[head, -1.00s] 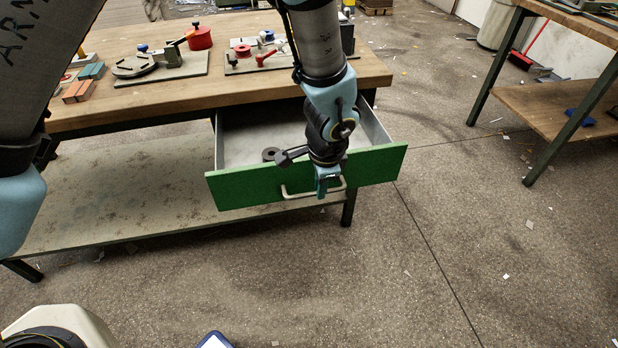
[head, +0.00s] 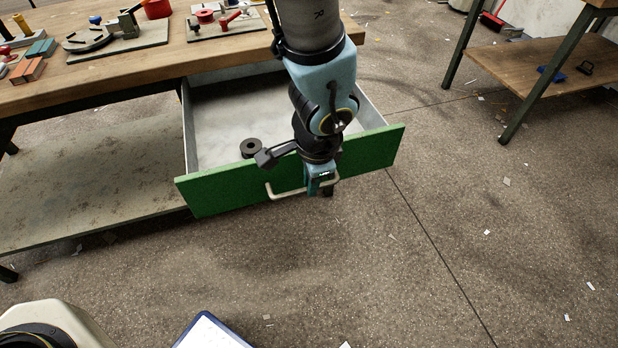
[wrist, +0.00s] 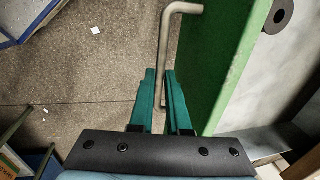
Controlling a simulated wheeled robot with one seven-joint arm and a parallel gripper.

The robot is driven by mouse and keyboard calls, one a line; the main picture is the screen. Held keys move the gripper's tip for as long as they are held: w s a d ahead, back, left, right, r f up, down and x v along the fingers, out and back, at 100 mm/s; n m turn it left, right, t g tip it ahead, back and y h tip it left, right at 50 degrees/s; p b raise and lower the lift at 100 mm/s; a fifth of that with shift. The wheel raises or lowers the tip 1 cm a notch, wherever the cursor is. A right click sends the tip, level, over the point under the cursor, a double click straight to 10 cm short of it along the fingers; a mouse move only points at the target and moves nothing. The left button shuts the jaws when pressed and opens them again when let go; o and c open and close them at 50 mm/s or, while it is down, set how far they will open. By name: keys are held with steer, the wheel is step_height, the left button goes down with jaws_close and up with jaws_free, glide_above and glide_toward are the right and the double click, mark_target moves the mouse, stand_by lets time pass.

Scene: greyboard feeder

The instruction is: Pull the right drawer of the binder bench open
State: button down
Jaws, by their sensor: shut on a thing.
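The right drawer of the binder bench has a green front (head: 230,190) and grey inner walls. It stands well out from under the wooden bench top (head: 110,80). Its pale bar handle (head: 284,194) runs across the green front and also shows in the wrist view (wrist: 165,45). My gripper (head: 322,190) is at the right part of the handle. In the wrist view its two teal fingers (wrist: 160,103) are shut around the handle bar. A dark ring-shaped roll (head: 251,148) lies inside the drawer near the front and shows in the wrist view (wrist: 278,15).
On the bench top are clamp fixtures (head: 112,35), red parts and small coloured blocks (head: 30,70). A lower shelf (head: 80,190) lies left of the drawer. Another bench (head: 525,75) stands at the right. The floor before the drawer is mostly clear, with paper scraps.

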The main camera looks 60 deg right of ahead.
steer(key=c, duration=0.9)
jaws_free()
steer(key=shift+r, duration=0.1)
steer(key=r, duration=0.3)
steer(key=s+a+r, duration=0.1)
steer(key=r, duration=0.6)
steer(key=shift+s+a+r, duration=0.15)
steer(key=shift+s+r, duration=0.05)
steer(key=shift+s, duration=0.1)
steer(key=w+a+r+n+p, duration=0.15)
steer(key=w+a+n, duration=0.3)
steer(key=w, duration=0.45)
steer(key=w+a+r+n+y, duration=0.1)
steer(key=w+a+r+n, duration=0.15)
steer(key=w+a, duration=0.45)
steer(key=w+a+r+n+p, duration=0.15)
steer(key=w+n, duration=0.35)
steer(key=w, duration=0.6)
steer(key=w+a+r+n, duration=0.1)
steer(key=a+n, duration=0.3)
steer(key=a, duration=0.5)
steer(key=w+a+r+n+p, duration=0.1)
steer(key=w+a+n, duration=0.3)
steer(key=a, duration=0.4)
steer(key=w+a+r+n+p, duration=0.1)
steer(key=a+n, duration=0.3)
steer(key=a, duration=0.5)
steer(key=shift+w+a+r+n, duration=0.3)
steer(key=shift+w+a+r, duration=0.05)
steer(key=shift+w+r, duration=0.35)
